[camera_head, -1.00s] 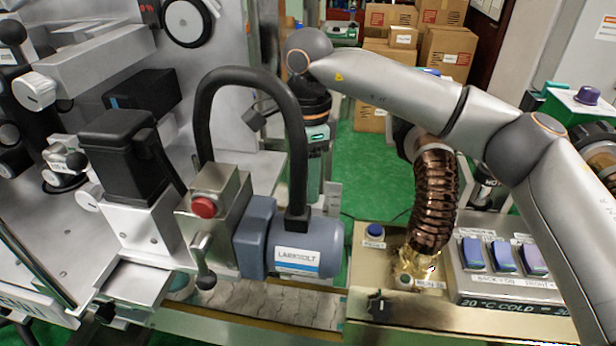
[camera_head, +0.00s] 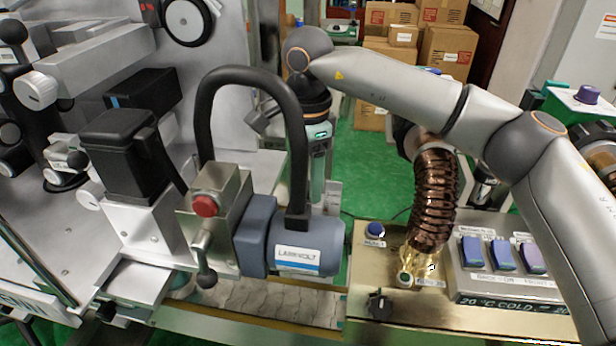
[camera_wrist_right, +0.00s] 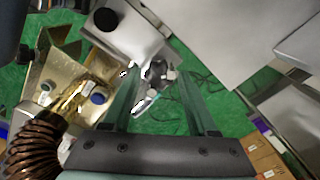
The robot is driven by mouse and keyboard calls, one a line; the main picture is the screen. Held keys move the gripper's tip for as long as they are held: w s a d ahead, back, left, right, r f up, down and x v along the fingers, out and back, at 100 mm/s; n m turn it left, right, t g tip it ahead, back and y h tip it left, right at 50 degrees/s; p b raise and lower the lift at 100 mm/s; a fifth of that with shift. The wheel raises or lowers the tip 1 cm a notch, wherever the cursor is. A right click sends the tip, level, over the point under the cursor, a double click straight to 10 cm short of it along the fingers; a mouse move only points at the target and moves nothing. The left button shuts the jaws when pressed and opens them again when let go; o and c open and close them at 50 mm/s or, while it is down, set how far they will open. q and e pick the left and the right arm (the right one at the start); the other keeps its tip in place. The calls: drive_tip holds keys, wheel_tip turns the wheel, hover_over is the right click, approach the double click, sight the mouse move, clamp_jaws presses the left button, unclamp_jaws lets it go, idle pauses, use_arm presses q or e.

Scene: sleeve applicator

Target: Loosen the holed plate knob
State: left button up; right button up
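My right gripper (camera_head: 318,190) hangs pointing down behind the black hose and the grey motor. In the right wrist view its two green fingers (camera_wrist_right: 158,74) stand apart with nothing held between them. A silver fitting with small pale knobs (camera_wrist_right: 156,76) shows beyond the fingertips, apart from them as far as I can see. I cannot tell for certain which knob is the holed plate knob. A black round knob (camera_wrist_right: 105,19) sits on a silver metal part at the upper left of the wrist view. My left gripper is not in view.
The black hose (camera_head: 212,110) and the grey motor (camera_head: 300,246) stand just left of and in front of the right gripper. A button console (camera_head: 440,305) lies at the right. Cardboard boxes (camera_head: 447,50) stand at the back on the green floor (camera_head: 375,175).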

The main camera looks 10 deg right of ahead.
sight(308, 186)
drive_tip(key=shift+o, duration=1)
wheel_tip(308, 186, up, 12)
drive_tip(key=shift+r+b, duration=0.25)
drive_tip(key=shift+b, duration=0.05)
